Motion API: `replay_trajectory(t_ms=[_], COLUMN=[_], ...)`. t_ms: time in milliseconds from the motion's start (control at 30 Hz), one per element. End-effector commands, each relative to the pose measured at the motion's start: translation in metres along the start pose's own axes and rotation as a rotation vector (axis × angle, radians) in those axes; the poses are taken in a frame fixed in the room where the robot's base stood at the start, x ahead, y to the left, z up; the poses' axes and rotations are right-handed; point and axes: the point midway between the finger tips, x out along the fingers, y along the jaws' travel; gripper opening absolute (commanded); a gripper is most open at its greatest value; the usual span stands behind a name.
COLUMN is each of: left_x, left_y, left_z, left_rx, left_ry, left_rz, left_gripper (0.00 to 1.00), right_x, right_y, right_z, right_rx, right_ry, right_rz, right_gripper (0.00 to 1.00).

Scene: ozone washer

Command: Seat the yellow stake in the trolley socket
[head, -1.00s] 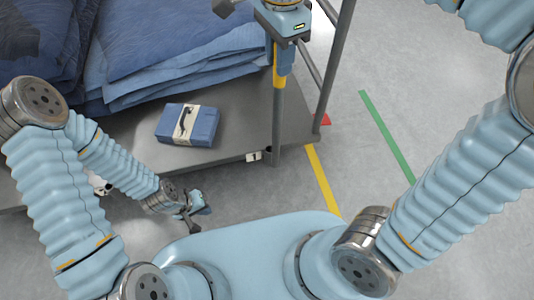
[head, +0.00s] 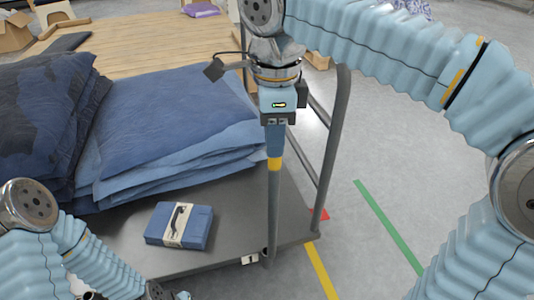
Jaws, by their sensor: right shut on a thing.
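The stake (head: 274,205) is a grey pole with a yellow band (head: 274,164) near its top. It stands about upright at the trolley's (head: 125,240) near right corner. My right gripper (head: 275,145) is shut on the stake just above the yellow band. The stake's lower end meets a dark round fitting, seemingly the socket (head: 266,258), at the deck's edge beside a white label marked 1 (head: 250,260). I cannot tell how deep the end sits. My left gripper (head: 182,295) is mostly cut off at the bottom edge, so its jaws do not show.
Stacks of blue denim (head: 165,120) fill the trolley's left part. A blue folded packet with a paper band (head: 180,226) lies on the deck. A grey rail frame (head: 335,150) stands right of the stake. Floor with green (head: 385,220) and yellow (head: 320,268) lines is clear at right.

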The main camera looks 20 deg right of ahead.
Motion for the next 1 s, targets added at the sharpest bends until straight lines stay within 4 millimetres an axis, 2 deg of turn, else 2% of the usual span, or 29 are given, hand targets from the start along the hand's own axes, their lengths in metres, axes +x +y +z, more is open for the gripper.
replay_trajectory(t_ms=[167,400,733,900,1000], left_x=[0.001,0.006,0.008,0.014,0.014], left_y=[0.0,-0.004,-0.006,-0.01,-0.01], left_z=[0.0,-0.001,-0.002,-0.002,-0.003], left_rx=[0.0,-0.003,-0.004,-0.006,-0.007], left_ry=[0.0,0.003,0.004,0.007,0.008], left_rz=[0.0,-0.003,-0.004,-0.007,-0.008], left_gripper=[0.0,0.0,0.0,0.0,0.0], right_x=[0.017,0.054,0.076,0.101,0.105], right_y=[-0.036,-0.064,-0.082,-0.081,-0.081], right_z=[0.002,0.004,0.005,0.005,0.006], right_rx=[0.003,0.002,0.001,0.0,-0.001], right_ry=[0.002,0.001,0.002,0.001,-0.001], right_rz=[0.002,0.001,0.002,0.001,-0.001], right_gripper=[0.0,0.0,0.0,0.0,0.0])
